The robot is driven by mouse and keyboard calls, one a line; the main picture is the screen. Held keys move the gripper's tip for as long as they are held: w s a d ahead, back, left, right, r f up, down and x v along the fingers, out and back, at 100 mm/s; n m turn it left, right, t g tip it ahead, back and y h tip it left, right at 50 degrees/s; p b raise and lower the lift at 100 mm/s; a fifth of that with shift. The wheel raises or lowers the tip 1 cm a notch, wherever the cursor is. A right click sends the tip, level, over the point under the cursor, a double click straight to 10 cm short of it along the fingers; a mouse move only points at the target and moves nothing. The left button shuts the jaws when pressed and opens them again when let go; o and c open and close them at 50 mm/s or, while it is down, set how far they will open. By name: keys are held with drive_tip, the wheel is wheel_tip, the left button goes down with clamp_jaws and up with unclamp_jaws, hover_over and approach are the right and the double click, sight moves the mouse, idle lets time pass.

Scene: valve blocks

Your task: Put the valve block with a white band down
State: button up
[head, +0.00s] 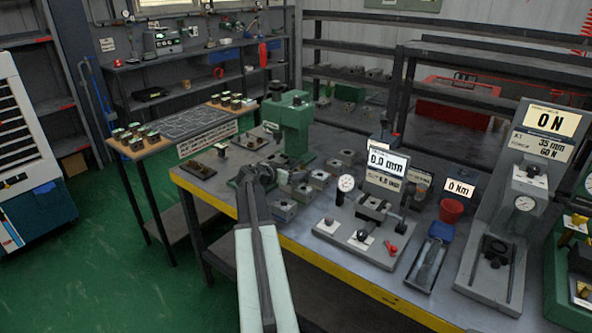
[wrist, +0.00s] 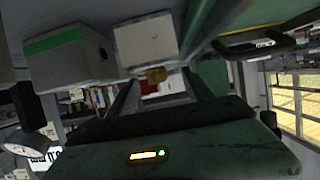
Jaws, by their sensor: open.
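In the wrist view a grey valve block with a pale, whitish band (wrist: 147,38) stands just past the fingertips of my gripper (wrist: 163,84). A small brass fitting shows at its near side. The fingers are apart, one on each side of the view's middle, and I see nothing clamped between them. In the head view my gripper (head: 262,174) is over the far left part of the workbench, by the rows of blocks. My arm partly hides the blocks there, and I cannot tell the white-banded one in that view.
Another grey block with a green band (wrist: 66,46) is close beside it in the wrist view. A green press (head: 290,125) stands just behind my gripper. Several grey blocks (head: 284,211) sit to its right, before a gauge stand (head: 345,228). A side table (head: 172,141) is left.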

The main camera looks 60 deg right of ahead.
drive_tip(key=p+v, duration=0.2)
drive_tip(key=v, duration=0.7)
drive_tip(key=shift+p, duration=0.35)
